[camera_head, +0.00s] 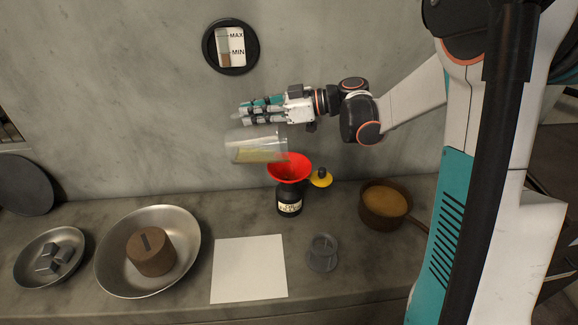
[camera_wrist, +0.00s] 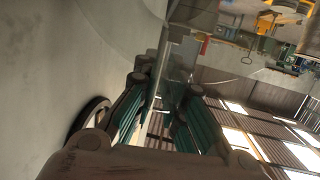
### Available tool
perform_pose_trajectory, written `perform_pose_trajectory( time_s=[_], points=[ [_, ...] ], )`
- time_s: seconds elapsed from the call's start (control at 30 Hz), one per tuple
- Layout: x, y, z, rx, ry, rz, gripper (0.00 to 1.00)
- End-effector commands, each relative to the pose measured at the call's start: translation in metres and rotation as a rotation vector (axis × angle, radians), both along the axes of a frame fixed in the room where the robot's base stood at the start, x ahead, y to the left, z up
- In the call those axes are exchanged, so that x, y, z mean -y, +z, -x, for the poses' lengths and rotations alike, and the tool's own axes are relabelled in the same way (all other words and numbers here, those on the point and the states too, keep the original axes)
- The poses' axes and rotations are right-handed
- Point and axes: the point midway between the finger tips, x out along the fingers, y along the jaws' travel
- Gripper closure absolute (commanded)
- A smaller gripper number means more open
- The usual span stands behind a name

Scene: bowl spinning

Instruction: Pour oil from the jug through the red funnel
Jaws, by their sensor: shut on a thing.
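The clear jug (camera_head: 256,148) is tilted onto its side above the counter, with yellowish oil lying along its lower wall. My gripper (camera_head: 262,108) is shut on the jug at its upper side; in the wrist view my gripper (camera_wrist: 165,100) has its teal fingers closed around part of the clear jug (camera_wrist: 180,55). The red funnel (camera_head: 289,168) sits upright on a dark bottle (camera_head: 288,201) with a pale label. The jug's right end is just above and left of the funnel. I cannot tell whether oil is flowing into it.
A round gauge (camera_head: 231,47) marked MAX and MIN is on the wall. A brown pot (camera_head: 385,204) stands right of the bottle, a small grey weight (camera_head: 322,253) in front. A white sheet (camera_head: 249,269), a metal bowl (camera_head: 187,222) with a brown block, and a smaller dish (camera_head: 70,236) lie left.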

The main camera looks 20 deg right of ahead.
Motion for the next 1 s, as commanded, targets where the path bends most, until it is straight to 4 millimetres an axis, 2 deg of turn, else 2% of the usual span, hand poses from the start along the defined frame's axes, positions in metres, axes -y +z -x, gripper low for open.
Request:
perform_pose_trajectory(
  time_s=[1.0],
  points=[
    [0.0045, 0.0001, 0.0017, 0.011, 0.000, -0.029, 1.00]
  ],
)
